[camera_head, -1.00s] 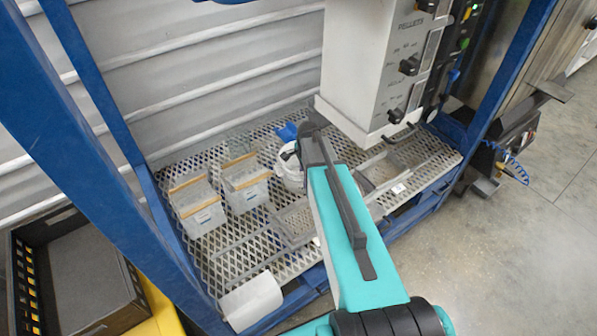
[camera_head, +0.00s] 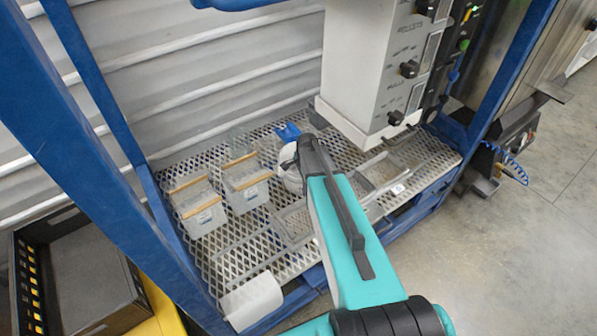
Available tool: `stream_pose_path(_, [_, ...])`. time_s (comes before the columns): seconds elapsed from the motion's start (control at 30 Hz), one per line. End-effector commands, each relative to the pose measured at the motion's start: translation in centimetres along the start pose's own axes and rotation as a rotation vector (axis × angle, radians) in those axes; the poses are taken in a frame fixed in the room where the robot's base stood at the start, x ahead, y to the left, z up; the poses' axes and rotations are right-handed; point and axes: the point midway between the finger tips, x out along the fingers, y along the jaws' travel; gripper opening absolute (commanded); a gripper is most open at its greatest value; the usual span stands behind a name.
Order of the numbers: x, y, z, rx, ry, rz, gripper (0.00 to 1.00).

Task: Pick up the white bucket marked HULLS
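A white round bucket (camera_head: 291,180) stands on the metal mesh shelf, just left of the end of my arm. Its right side is hidden behind the arm, and no marking on it can be read. My gripper is at the far end of the teal arm, beside or over the bucket. Its fingertips are hidden behind the dark wrist, so I cannot tell whether they are open, shut or touching the bucket.
Two pale square bins (camera_head: 246,184) with wooden top strips stand left of the bucket. A blue object (camera_head: 287,132) lies behind it. The grey hopper housing (camera_head: 372,75) hangs close on the right. Blue frame posts (camera_head: 98,170) bound the shelf. A white roll (camera_head: 252,300) lies in front.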

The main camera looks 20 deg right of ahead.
Motion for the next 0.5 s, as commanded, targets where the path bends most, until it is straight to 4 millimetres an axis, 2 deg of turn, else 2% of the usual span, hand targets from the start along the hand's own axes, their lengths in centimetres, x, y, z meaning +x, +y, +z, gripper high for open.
stream_pose_path(0.13, [0.7, -0.02, -0.03, 0.0, 0.0, -0.001, 0.25])
stream_pose_path(0.5, [0.74, 0.02, -0.07, 0.001, 0.0, -0.001, 0.25])
